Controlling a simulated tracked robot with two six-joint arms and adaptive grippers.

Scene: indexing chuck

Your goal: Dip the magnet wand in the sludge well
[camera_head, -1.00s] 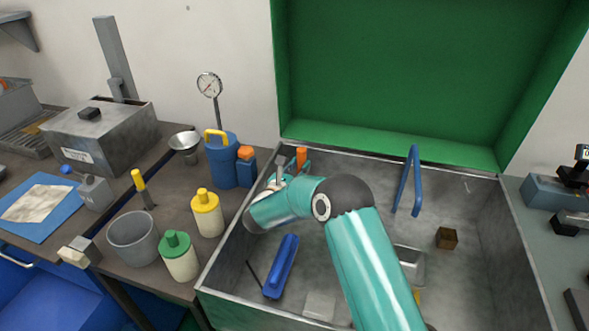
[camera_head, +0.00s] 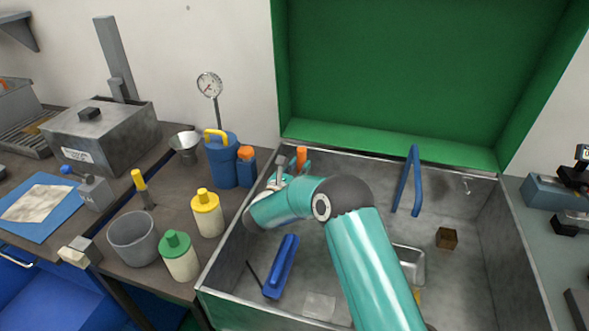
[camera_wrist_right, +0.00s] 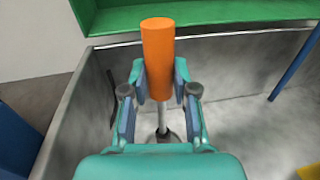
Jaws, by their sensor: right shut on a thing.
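The magnet wand (camera_wrist_right: 158,55) has a thick orange handle and a thin metal rod pointing down. My right gripper (camera_wrist_right: 156,82) is shut on the orange handle. In the head view the orange handle (camera_head: 301,154) stands roughly upright at the back left corner of the grey basin, just beyond my teal wrist. In the right wrist view the rod's lower end reaches a dark round shape, partly hidden by my gripper. I cannot tell whether this is the sludge well or how deep the rod is. My left gripper is not in view.
The grey basin (camera_head: 492,255) holds a blue bar (camera_head: 281,266), a brown block (camera_head: 446,238) and a metal tray (camera_head: 411,264). A blue hooped pipe (camera_head: 406,180) rises at its back. Bottles, a grey bucket (camera_head: 133,239) and a blue can (camera_head: 221,163) crowd the left bench.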

